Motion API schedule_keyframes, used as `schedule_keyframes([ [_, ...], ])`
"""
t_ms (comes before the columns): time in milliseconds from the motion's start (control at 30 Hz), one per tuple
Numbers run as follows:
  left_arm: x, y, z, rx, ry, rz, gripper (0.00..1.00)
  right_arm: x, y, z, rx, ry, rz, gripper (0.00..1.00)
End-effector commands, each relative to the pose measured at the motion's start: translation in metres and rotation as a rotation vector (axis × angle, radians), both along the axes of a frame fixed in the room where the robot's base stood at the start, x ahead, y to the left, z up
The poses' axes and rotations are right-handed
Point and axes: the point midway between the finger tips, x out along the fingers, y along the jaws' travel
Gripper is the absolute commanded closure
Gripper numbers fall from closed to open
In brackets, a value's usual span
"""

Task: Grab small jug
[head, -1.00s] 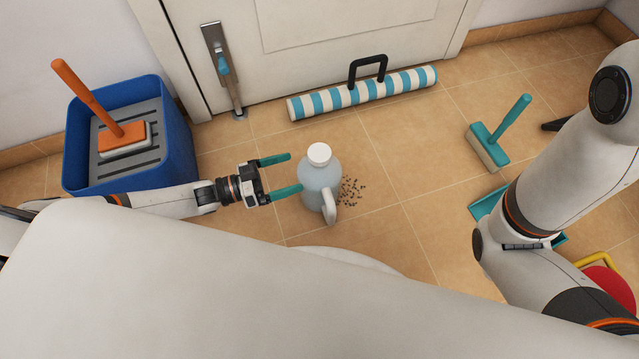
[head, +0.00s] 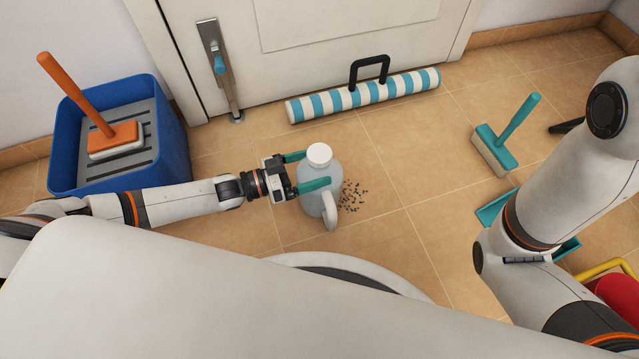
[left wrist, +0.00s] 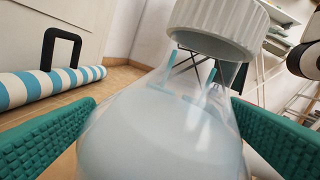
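The small jug (head: 322,192) is a translucent pale-blue bottle with a white cap and a side handle. It stands upright on the tiled floor. My left gripper (head: 310,170) is open, with its teal fingers reaching to either side of the jug's upper body. In the left wrist view the jug (left wrist: 165,130) fills the middle between the two teal fingers, with small gaps seeming to remain. My right gripper is not in view; only the right arm shows at the right.
A blue bin (head: 177,150) with an orange-handled brush (head: 118,140) stands at the left. A striped roll (head: 365,95) lies along the door. Dark crumbs (head: 352,194) lie beside the jug. A teal brush (head: 507,135) and dustpan (head: 492,207) are at the right.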

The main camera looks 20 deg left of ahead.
Motion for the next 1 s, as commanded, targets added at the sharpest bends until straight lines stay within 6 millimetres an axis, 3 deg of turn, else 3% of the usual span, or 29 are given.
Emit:
schedule_keyframes([
  [33, 0.0, 0.0, 0.0, 0.0, 0.0, 0.0, 0.23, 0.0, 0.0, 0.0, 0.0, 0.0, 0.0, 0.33],
  [300, 0.0, 0.0, 0.0, 0.0, 0.0, 0.0, 0.67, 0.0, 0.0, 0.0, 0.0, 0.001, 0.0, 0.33],
  [400, 0.001, -0.001, 0.005, -0.01, -0.009, -0.002, 0.79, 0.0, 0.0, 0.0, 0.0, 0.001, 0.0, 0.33],
  [733, 0.001, -0.001, 0.012, -0.009, -0.009, -0.002, 0.79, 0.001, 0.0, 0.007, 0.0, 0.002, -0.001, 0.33],
  [1000, 0.002, -0.001, 0.051, -0.011, -0.01, -0.002, 0.79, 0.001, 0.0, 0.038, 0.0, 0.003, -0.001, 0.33],
])
